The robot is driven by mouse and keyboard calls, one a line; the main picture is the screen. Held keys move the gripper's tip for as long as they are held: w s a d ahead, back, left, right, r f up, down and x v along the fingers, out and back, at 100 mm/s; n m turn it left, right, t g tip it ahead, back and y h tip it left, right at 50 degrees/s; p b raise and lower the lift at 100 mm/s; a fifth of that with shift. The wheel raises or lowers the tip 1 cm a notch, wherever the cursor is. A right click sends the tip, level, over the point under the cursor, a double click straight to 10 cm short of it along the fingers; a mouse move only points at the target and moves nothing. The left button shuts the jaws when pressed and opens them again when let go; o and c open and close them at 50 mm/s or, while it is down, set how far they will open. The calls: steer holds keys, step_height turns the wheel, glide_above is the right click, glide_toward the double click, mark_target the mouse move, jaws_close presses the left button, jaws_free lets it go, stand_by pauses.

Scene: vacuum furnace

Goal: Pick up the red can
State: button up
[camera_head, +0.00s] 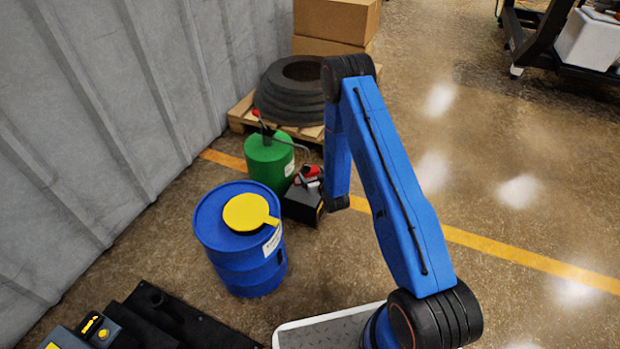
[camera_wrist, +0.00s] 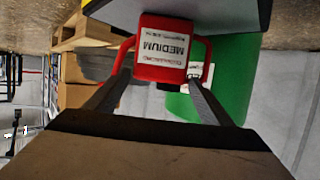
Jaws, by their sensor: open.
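The red can (camera_wrist: 163,48) fills the upper middle of the wrist view, upside down in the picture, with a white label reading MEDIUM. My gripper (camera_wrist: 160,72) is open, with one dark finger along each side of the can. I cannot tell whether the fingers touch it. In the head view the red can (camera_head: 309,172) shows small on top of a dark box (camera_head: 302,205), just left of my arm. My gripper's fingers cannot be made out there.
A green drum (camera_head: 268,160) with a pump stands close behind the can, and a blue drum (camera_head: 228,262) with a yellow lid stands front left. Black rings (camera_head: 283,103) lie on a pallet behind. A grey corrugated wall (camera_head: 100,110) bounds the left.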

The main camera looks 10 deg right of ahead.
mark_target(311, 169)
steer(key=shift+x, duration=1.9)
steer(key=shift+d, duration=0.15)
steer(key=shift+c, duration=0.6)
steer(key=c, duration=0.9)
steer(key=shift+s+d+r, duration=0.2)
steer(key=shift+r, duration=0.25)
step_height(311, 169, up, 6)
steer(key=shift+r, duration=0.2)
steer(key=s+d, duration=0.3)
steer(key=d, duration=0.2)
steer(key=s+d, duration=0.4)
steer(key=d, duration=0.1)
steer(key=s+d, duration=0.4)
steer(key=d, duration=0.1)
steer(key=shift+s+d+f, duration=0.2)
steer(key=shift+s+d, duration=0.05)
steer(key=shift+d, duration=0.15)
